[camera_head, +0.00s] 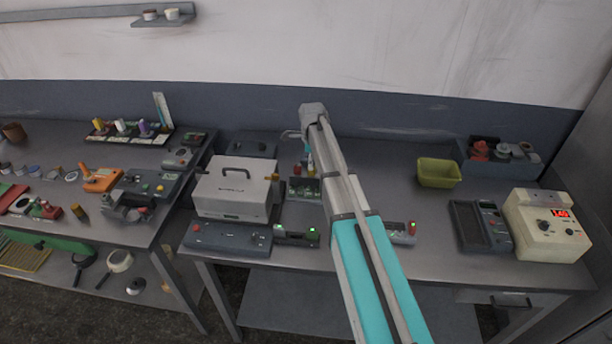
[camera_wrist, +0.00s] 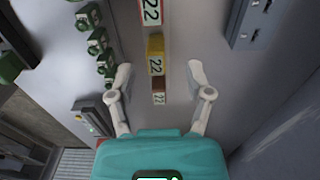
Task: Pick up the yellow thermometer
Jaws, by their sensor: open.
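In the head view my arm hides much of this spot.
In the wrist view green parts (camera_wrist: 97,42) stand left and a grey box (camera_wrist: 247,25) is at upper right. In the head view a white case (camera_head: 232,188) is left of my arm; a yellow-green bin (camera_head: 438,172) and a cream meter (camera_head: 545,225) are right.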

